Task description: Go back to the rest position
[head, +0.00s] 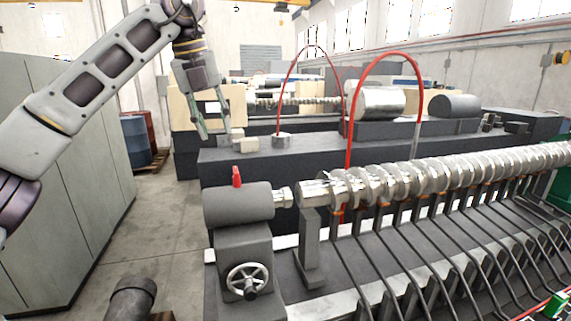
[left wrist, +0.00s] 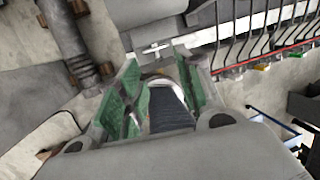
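My left arm comes in from the left and is raised high in the head view. My left gripper (head: 214,128) hangs with its fingers pointing down, in front of the long machines. In the left wrist view my left gripper (left wrist: 158,62) shows two green-padded fingers standing apart. Nothing is clearly held between them; a dark ribbed piece shows between the fingers, and I cannot tell what it is. My right gripper is not in view.
A grey cabinet (head: 60,190) stands at left. A blue barrel (head: 137,143) and a red barrel (head: 154,128) stand behind it. A long metal screw shaft (head: 430,180) runs right from a grey drive housing (head: 238,203) with a handwheel (head: 247,281). Red hoops (head: 385,57) rise behind.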

